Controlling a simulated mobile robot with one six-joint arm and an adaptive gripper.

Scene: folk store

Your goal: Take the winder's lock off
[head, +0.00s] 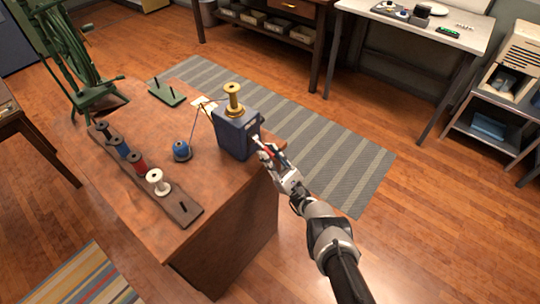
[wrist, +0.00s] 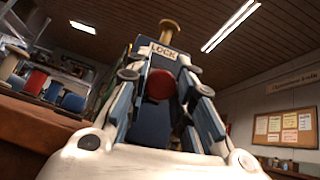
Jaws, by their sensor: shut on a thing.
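The winder (head: 232,135) is a dark blue box near the right edge of the wooden table, with a brass spool (head: 234,98) upright on top. In the wrist view its blue face (wrist: 150,128) carries a pale plate (wrist: 163,51) reading LOCK. Below the plate is a round red lock knob (wrist: 159,85) between my fingers. My gripper (head: 262,147) is at the winder's right face, shut on the red knob. In the head view the fingers mostly hide the knob. The knob's rear is hidden.
A wooden rack (head: 178,208) holds several coloured spools along the table's left side. A green stand (head: 167,92) lies behind, and a green spinning wheel (head: 75,50) is at the far left.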

